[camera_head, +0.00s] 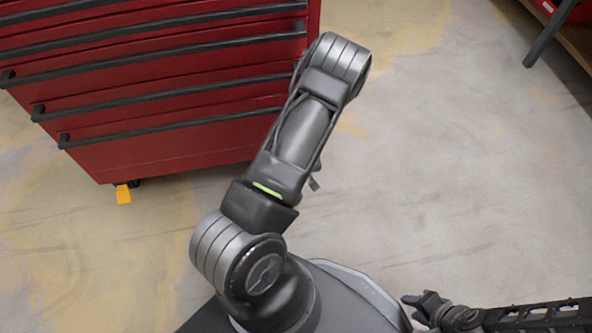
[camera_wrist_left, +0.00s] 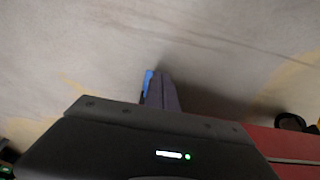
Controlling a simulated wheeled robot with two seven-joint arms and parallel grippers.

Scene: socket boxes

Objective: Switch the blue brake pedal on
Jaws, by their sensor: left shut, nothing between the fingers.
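My left gripper (camera_wrist_left: 162,92) is shut and empty in the left wrist view, with floor behind its fingers. A small blue patch (camera_wrist_left: 148,82) shows at the left side of the fingers; I cannot tell whether it is a pedal or part of the gripper. In the head view my left arm hides its own gripper. A yellow-orange pedal (camera_head: 123,193) sticks out at the bottom front corner of the red tool cabinet (camera_head: 170,153). No clearly blue pedal shows in the head view. My right gripper (camera_head: 422,305) is small and dark at the lower right, away from the cabinet.
The cabinet's red side also shows at the lower right of the left wrist view (camera_wrist_left: 285,143), with a dark round wheel-like part (camera_wrist_left: 291,122) beside it. A workbench leg (camera_head: 548,38) stands at the top right. The floor (camera_head: 450,170) right of my arm is clear.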

